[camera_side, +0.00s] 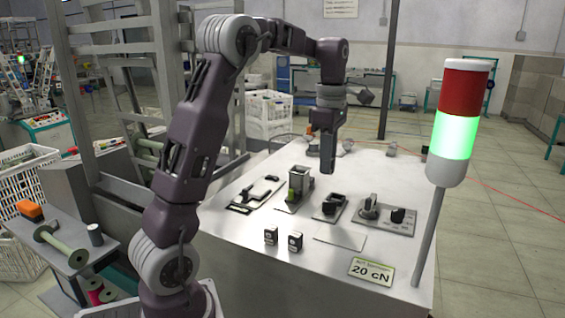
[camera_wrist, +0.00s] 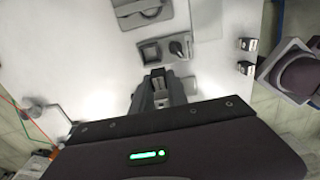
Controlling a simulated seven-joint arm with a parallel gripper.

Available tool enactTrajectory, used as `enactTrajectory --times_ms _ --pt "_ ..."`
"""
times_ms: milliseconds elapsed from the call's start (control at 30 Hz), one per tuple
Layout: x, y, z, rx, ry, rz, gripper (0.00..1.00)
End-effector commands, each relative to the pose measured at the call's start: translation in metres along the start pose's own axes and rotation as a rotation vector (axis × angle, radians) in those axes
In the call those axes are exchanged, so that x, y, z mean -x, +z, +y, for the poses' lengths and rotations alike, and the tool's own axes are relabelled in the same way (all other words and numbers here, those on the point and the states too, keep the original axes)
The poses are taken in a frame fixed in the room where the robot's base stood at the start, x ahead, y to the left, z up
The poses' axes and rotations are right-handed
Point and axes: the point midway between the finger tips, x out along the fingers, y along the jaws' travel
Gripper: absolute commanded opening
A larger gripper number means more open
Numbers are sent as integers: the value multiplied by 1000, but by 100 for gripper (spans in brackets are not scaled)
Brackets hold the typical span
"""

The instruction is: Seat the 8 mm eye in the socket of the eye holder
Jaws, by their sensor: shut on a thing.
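My gripper (camera_side: 327,168) points straight down above the table, behind the eye holder in the side view. In the wrist view its fingers (camera_wrist: 158,90) are shut on a small dark block with a pale face (camera_wrist: 157,73), which I take for the 8 mm eye; its marking is unreadable and the fingers hide much of it.
Two dark cubes with pale marks (camera_side: 271,236) (camera_side: 295,241) stand at the table's front. A plate with knobs (camera_side: 382,213) lies right of the holder. A metal fixture with a green part (camera_side: 297,187) stands left. The lamp post (camera_side: 427,250) rises at the right edge.

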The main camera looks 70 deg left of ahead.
Motion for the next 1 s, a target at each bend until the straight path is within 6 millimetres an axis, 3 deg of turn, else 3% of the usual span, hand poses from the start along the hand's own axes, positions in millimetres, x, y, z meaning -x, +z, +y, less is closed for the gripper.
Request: enactTrajectory --times_ms 133,533,1000 --pt "-9 18 14 -5 1 2 0" --pt "-50 19 15 -3 0 2 0" --pt "-56 19 15 -4 2 1 0"
